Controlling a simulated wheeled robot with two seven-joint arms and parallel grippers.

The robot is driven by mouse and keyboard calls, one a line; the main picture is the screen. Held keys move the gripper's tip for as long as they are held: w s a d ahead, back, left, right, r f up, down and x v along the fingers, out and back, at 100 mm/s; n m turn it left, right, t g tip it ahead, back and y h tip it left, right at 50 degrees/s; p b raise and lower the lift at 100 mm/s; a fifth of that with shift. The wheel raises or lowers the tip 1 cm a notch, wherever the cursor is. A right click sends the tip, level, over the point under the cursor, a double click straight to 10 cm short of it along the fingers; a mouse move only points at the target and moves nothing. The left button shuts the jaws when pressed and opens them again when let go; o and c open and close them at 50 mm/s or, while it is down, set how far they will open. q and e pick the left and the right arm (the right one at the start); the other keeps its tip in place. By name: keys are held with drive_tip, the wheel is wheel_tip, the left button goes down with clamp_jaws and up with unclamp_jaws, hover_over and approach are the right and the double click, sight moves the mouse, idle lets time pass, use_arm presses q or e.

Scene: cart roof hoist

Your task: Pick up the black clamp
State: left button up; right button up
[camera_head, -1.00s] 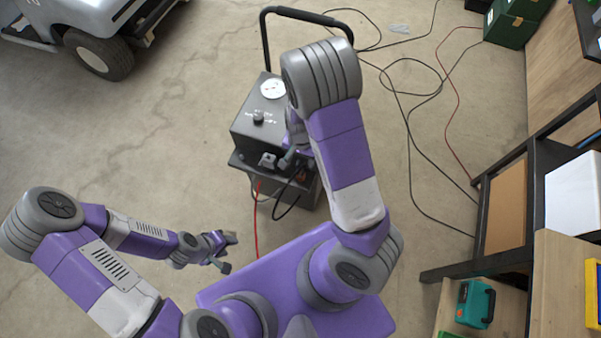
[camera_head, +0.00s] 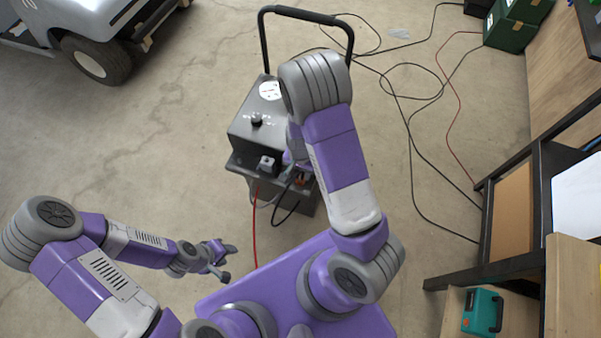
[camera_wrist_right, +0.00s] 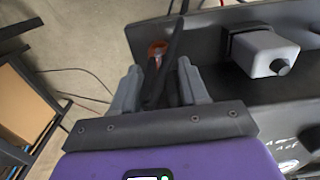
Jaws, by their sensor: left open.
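The black clamp (camera_wrist_right: 166,66) shows in the right wrist view, upright in the picture, with an orange-red part beside it. My right gripper (camera_wrist_right: 160,80) has its two grey fingers apart, one on each side of the clamp. A narrow gap seems to remain beside it; whether a finger touches it is unclear. In the head view my right forearm hides most of this gripper and the clamp, at the near right edge of the black charger cart (camera_head: 248,128). My left gripper (camera_head: 228,263) is open and empty, low at the left of the cart.
The cart has a tall black handle (camera_head: 300,13) and a grey block (camera_head: 267,164) on its ledge. Cables (camera_head: 409,150) lie on the floor to the right. A shelf (camera_head: 490,225) with a teal case (camera_head: 482,311) stands at right; a vehicle (camera_head: 90,30) is at upper left.

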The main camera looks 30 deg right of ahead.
clamp_jaws()
drive_tip(key=shift+r, duration=0.1)
wheel_tip(320, 180, up, 10)
drive_tip(key=p, duration=0.4)
drive_tip(key=shift+p, duration=0.3)
idle(0.3)
